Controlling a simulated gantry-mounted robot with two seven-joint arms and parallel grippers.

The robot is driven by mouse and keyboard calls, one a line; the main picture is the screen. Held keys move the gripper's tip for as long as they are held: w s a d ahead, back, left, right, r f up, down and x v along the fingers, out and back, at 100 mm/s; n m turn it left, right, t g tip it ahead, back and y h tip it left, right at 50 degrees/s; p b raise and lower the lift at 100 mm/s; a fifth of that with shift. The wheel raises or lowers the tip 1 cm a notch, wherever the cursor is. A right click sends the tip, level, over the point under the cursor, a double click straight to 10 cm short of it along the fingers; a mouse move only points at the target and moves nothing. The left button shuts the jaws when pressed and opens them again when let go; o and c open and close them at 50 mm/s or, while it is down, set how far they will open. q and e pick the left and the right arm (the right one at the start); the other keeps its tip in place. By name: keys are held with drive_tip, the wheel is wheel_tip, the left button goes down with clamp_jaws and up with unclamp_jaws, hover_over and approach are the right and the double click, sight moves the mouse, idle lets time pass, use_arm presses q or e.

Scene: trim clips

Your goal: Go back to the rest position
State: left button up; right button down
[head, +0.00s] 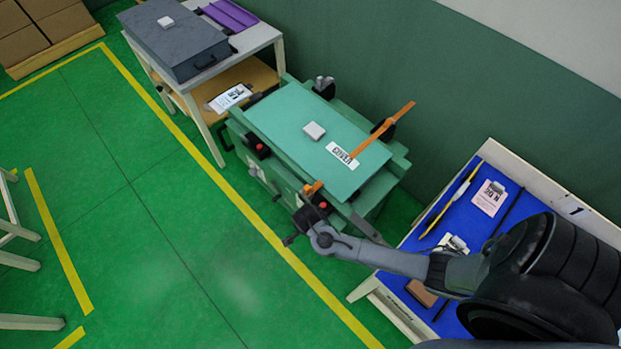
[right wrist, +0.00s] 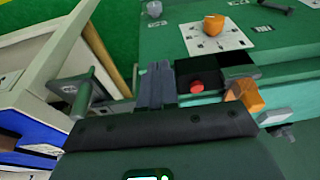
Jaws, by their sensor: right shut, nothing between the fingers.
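My right arm (head: 400,262) comes in from the right in the head view and ends at the front right corner of the green bench (head: 258,175). My right gripper (right wrist: 155,85) shows in the right wrist view with its fingers together and nothing between them. It is beside a black box with a red button (right wrist: 197,87); whether they touch I cannot tell. The box also shows in the head view, where the fingertips are hard to make out. My left gripper is not in view.
A teal cover panel (head: 285,140) with an orange strip (head: 390,125) lies on the bench. A blue-topped table (head: 455,205) with cards and rods stands close on the right. A grey case (head: 175,45) sits on a white table at the back left. Green floor (head: 150,220) is clear.

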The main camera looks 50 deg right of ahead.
drive_tip(key=s+a+n+y, duration=0.1)
drive_tip(key=s+a, duration=0.3)
drive_tip(key=s, duration=0.7)
wheel_tip(320, 180, up, 40)
drive_tip(key=w+a+n+t+y+p, duration=0.1)
drive_tip(key=a+n+t+y+p, duration=0.1)
drive_tip(key=n+p, duration=1.7)
drive_tip(key=t+p, duration=0.1)
drive_tip(key=p, duration=0.1)
drive_tip(key=shift+w+a+r+n+p, duration=0.15)
drive_tip(key=shift+w+n+p, duration=0.1)
drive_tip(key=shift+n+p, duration=0.05)
